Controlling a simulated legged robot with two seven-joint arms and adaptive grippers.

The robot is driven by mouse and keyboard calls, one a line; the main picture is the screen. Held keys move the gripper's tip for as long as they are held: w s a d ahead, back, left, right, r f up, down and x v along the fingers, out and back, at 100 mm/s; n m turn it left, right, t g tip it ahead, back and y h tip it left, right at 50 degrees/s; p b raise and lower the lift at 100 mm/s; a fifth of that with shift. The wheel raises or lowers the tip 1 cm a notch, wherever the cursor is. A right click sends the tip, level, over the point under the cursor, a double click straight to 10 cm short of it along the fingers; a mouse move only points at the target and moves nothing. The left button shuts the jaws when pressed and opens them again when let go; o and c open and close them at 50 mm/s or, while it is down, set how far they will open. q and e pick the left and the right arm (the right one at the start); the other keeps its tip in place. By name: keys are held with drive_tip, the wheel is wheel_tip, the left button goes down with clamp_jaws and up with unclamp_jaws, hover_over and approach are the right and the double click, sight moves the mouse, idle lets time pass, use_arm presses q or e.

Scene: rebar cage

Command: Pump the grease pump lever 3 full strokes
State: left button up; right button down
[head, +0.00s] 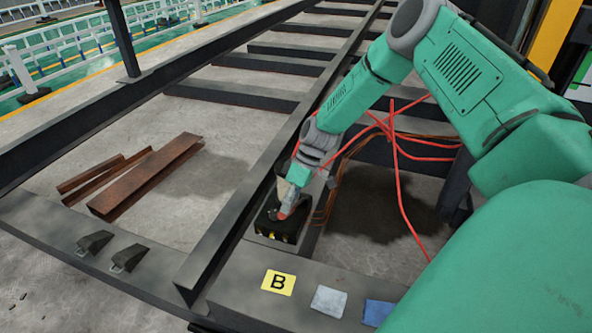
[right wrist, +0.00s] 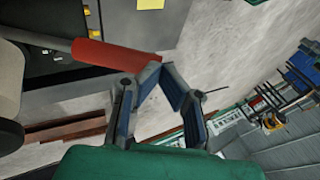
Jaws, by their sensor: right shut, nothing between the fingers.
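The grease pump (head: 275,229) is a small dark unit on the steel frame, partly hidden by my right gripper (head: 287,208). In the right wrist view, its lever shows as a grey rod (right wrist: 42,39) with a red grip (right wrist: 115,57) on the end, running across the upper left. My right gripper (right wrist: 163,70) is shut and empty, its fingertips meeting close to the free end of the red grip. Whether they touch it I cannot tell. A pale rounded part (right wrist: 8,82) shows at the left edge. My left gripper is not in view.
Red hoses (head: 398,160) and brown cables hang right of the pump. A yellow B plate (head: 278,282), a grey cloth (head: 328,301) and a blue cloth (head: 377,312) lie on the front beam. Rusty steel channels (head: 148,178) lie on the floor at left.

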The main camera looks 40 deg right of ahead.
drive_tip(key=shift+f, duration=0.1)
drive_tip(key=shift+s+a+f+b, duration=0.2)
drive_tip(key=shift+a+f+b, duration=0.15)
drive_tip(key=shift+f, duration=0.15)
drive_tip(key=shift+s+a+f+b, duration=0.15)
drive_tip(key=shift+a+f+b, duration=0.15)
drive_tip(key=shift+f, duration=0.35)
drive_tip(key=shift+s+a+f+b, duration=0.15)
drive_tip(key=shift+a+f+b, duration=0.15)
drive_tip(key=shift+f, duration=0.3)
